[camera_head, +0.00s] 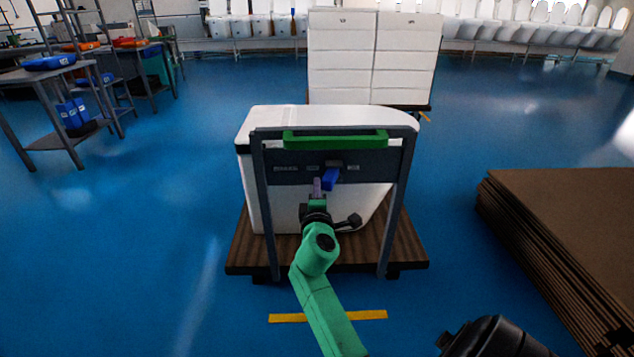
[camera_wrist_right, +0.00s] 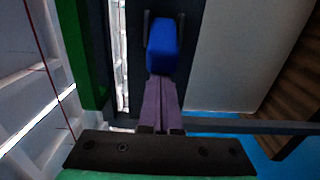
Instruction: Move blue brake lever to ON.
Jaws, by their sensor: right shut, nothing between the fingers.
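The blue brake lever (camera_head: 330,180) sits on the dark panel of a cart (camera_head: 375,164), below the green handle bar (camera_head: 335,140). It sticks out between small labels that are too small to read. In the right wrist view the lever (camera_wrist_right: 163,45) lies straight ahead of the fingertips. My right gripper (camera_head: 317,187) is shut and empty, with its purple fingers just left of the lever in the head view. The fingers (camera_wrist_right: 161,95) reach the lever's near end in the wrist view; I cannot tell whether they touch it. My left gripper is not in view.
The cart has a wooden deck (camera_head: 250,255), grey uprights and a large white load (camera_head: 265,210). Stacked brown sheets (camera_head: 570,220) stand on the right. A stack of white boxes (camera_head: 372,55) is behind. Shelves (camera_head: 55,75) stand at the left. Blue floor beside the cart is clear.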

